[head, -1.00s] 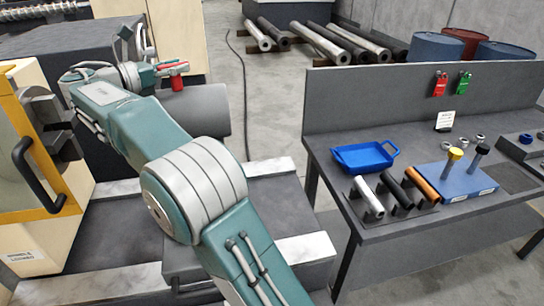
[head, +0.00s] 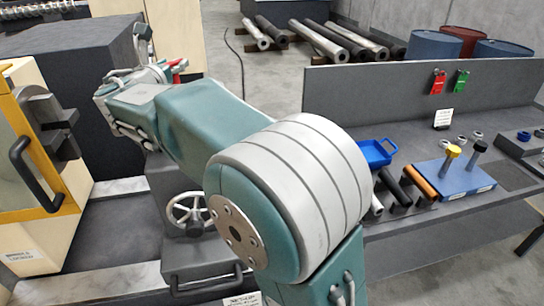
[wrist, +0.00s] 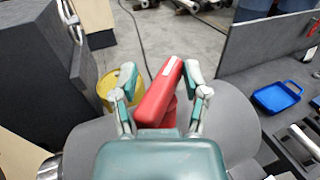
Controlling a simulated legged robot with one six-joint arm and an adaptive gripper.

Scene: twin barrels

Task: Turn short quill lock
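The red lock handle (wrist: 158,96) stands up from a grey rounded housing (wrist: 232,112) in the wrist view. It leans with its top to the right. My gripper (wrist: 160,76) is open around it, one finger on each side. The right finger is close to the handle's upper end; I cannot tell whether they touch. A gap shows between the left finger and the handle. In the head view only a small part of the red handle (head: 179,65) shows behind my arm, and the grey housing is mostly hidden.
A spoked handwheel (head: 189,211) is below my arm. The chuck (head: 52,125) and yellow-edged door with its black handle (head: 35,172) are at left. A workbench (head: 440,215) at right holds a blue tray (head: 375,152), bars and a blue block (head: 455,178).

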